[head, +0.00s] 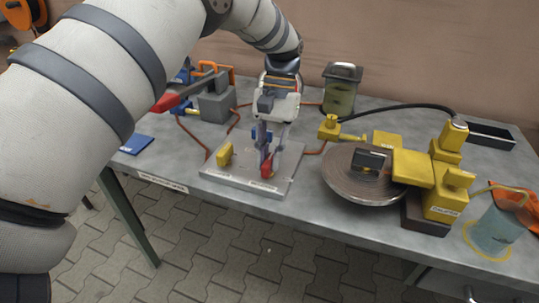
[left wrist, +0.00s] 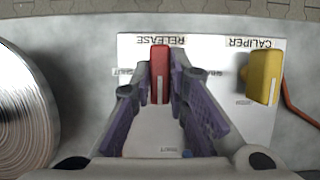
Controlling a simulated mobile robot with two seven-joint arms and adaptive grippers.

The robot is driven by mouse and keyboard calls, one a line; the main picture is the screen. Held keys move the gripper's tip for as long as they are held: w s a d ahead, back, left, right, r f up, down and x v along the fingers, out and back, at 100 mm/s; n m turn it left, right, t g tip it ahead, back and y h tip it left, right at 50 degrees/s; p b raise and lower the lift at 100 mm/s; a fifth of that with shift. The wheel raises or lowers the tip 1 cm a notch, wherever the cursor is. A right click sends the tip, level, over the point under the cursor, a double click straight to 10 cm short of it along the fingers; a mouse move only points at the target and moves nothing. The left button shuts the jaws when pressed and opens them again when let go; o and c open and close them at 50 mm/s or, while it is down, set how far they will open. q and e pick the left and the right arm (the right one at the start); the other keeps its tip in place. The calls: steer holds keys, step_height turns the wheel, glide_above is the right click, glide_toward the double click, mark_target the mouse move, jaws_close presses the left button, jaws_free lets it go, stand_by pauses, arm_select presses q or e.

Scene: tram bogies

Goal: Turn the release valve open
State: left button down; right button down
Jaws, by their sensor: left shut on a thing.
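The release valve's red handle (head: 267,168) stands on a light grey plate (head: 237,178) at the table's front edge. In the left wrist view the red handle (left wrist: 160,75) lies lengthwise in the picture, beside the word RELEASE. My left gripper (head: 266,152) points down over it. In the left wrist view its purple-padded fingers (left wrist: 160,90) sit on either side of the handle and are shut on it. A yellow handle (head: 225,155), marked CALIPER, stands apart on the same plate; it also shows in the left wrist view (left wrist: 264,77). My right gripper is in neither view.
A brake disc (head: 345,183) with a yellow caliper (head: 413,167) stands right of the plate. A lidded jar (head: 341,97) is behind. A grey pump block (head: 216,105) with a red-gripped lever is back left. A beaker (head: 495,230) stands far right.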

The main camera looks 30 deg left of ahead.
arm_select(q)
steer(key=shift+f, duration=0.1)
steer(key=c, duration=1.6)
jaws_free()
steer(key=shift+o, duration=0.2)
steer(key=v, duration=0.7)
steer(key=shift+r, duration=0.25)
steer(key=shift+w, duration=0.1)
